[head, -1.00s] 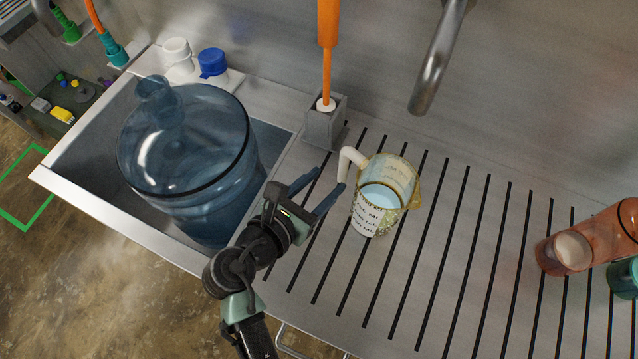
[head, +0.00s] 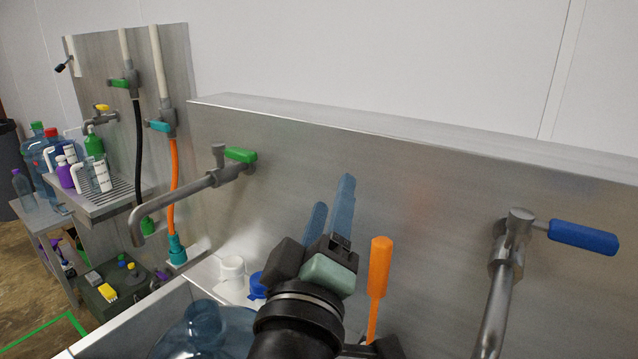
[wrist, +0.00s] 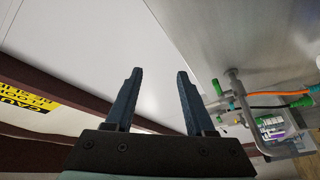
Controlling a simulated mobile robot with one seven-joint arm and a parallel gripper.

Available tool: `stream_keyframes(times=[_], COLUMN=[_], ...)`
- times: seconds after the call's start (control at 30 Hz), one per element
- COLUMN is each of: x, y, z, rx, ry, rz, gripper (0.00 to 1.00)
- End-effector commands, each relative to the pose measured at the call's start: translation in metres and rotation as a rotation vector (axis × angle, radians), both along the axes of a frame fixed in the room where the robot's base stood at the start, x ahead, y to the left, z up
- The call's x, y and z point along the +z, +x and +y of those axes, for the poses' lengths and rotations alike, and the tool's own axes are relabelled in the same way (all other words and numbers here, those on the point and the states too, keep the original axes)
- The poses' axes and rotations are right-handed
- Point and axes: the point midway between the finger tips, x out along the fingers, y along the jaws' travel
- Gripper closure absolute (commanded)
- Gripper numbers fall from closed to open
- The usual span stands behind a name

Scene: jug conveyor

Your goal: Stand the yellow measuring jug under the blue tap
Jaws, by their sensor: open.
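The blue tap (head: 502,265) is at the right of the head view, on the steel back panel. Its blue lever (head: 583,236) points right, and its spout runs down out of the picture. My gripper (head: 331,195) is raised in front of the panel, left of the blue tap, fingers pointing up. In the wrist view my gripper (wrist: 159,72) has its two blue fingers apart with nothing between them. The yellow measuring jug is in neither current view.
A green-levered tap (head: 185,192) reaches out left of my gripper. An orange-handled brush (head: 379,268) stands close to its right. A blue-tinted bottle (head: 205,335) shows at the bottom, with a white cap (head: 232,268) and a blue cap (head: 257,285) behind. The drainboard is out of view.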

Motion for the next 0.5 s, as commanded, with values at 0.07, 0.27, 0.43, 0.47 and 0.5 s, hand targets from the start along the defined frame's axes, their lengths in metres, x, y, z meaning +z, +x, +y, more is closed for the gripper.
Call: stream_keyframes(times=[0.07,0.27,0.43,0.47,0.5], x=[0.075,0.186,0.214,0.215,0.216], y=[-0.024,-0.095,-0.124,-0.125,-0.126], z=[0.003,0.01,0.012,0.012,0.012], rx=[0.136,0.492,0.632,0.639,0.644], ry=[0.247,0.66,0.781,0.787,0.792], rz=[-0.23,-0.576,-0.663,-0.667,-0.669], gripper=[0.46,0.46,0.46,0.46,0.46])
